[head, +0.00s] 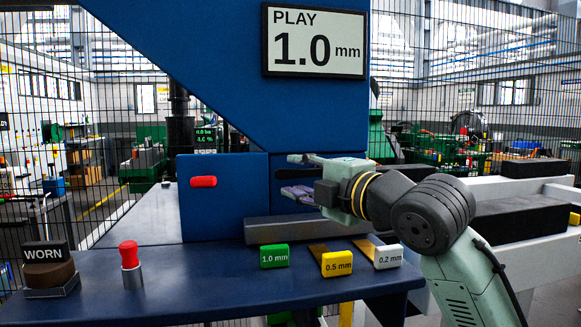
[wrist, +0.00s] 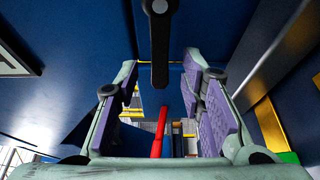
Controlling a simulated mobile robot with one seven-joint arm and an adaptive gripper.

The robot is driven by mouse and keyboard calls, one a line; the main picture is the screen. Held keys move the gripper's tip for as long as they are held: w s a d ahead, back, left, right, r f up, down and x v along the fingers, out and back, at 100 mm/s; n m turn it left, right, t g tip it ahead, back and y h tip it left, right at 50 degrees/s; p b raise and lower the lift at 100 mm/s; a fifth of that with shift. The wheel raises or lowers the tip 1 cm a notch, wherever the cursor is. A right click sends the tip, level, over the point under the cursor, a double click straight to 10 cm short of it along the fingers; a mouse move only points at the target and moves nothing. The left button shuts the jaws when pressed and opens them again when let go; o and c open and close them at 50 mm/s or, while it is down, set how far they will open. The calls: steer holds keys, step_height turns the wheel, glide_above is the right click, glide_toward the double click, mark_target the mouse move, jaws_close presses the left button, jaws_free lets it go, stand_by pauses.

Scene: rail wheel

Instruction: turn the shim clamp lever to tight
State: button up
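My gripper (head: 293,174) is open in front of the blue machine panel, its fingers pointing left, one above the other. In the wrist view, the purple-padded fingers of my gripper (wrist: 160,70) stand wide apart on either side. A black lever (wrist: 160,42) with a round end comes down from the top of the wrist view into the gap between the fingertips, touching neither visibly. It looks like the shim clamp lever; no tight mark is readable. In the head view, my gripper mostly hides that spot. A red handle (head: 203,182) is on the panel left of my gripper; it also shows in the wrist view (wrist: 159,130).
A sign (head: 315,42) reads PLAY 1.0 mm. Green (head: 274,256), yellow (head: 337,264) and white (head: 388,257) shim tags lie below my gripper, near a grey bar (head: 300,229). A red-topped post (head: 130,255) and a WORN block (head: 48,272) stand left on the blue table (head: 200,290).

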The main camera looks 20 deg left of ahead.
steer(key=shift+x, duration=1.45)
steer(key=shift+c, duration=0.2)
jaws_close()
